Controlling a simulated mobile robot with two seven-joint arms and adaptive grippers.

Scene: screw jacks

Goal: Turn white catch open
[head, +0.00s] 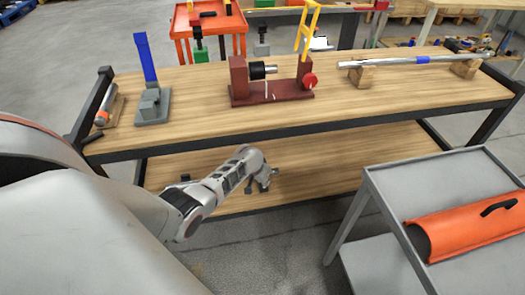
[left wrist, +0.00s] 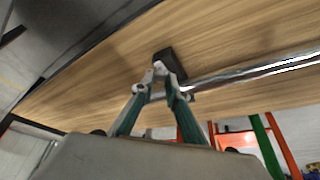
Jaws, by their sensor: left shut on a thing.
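My left gripper (head: 264,180) reaches in from the left, low in front of the bench, with the lower shelf (head: 320,165) behind it. In the left wrist view its fingers (left wrist: 161,72) are drawn together at a dark block (left wrist: 170,58) against a wooden surface (left wrist: 235,35). They are shut on a small pale part there, which the fingertips mostly hide. I cannot tell for sure that this part is the white catch. A shiny metal bar (left wrist: 255,70) runs from beside the block to the right. My right gripper is in neither view.
The bench top (head: 200,95) carries a grey jack with a blue lever (head: 147,62), a dark red fixture (head: 270,92) and a metal rod on wooden blocks (head: 400,62). A grey cart (head: 385,200) with an orange cover (head: 470,228) stands front right.

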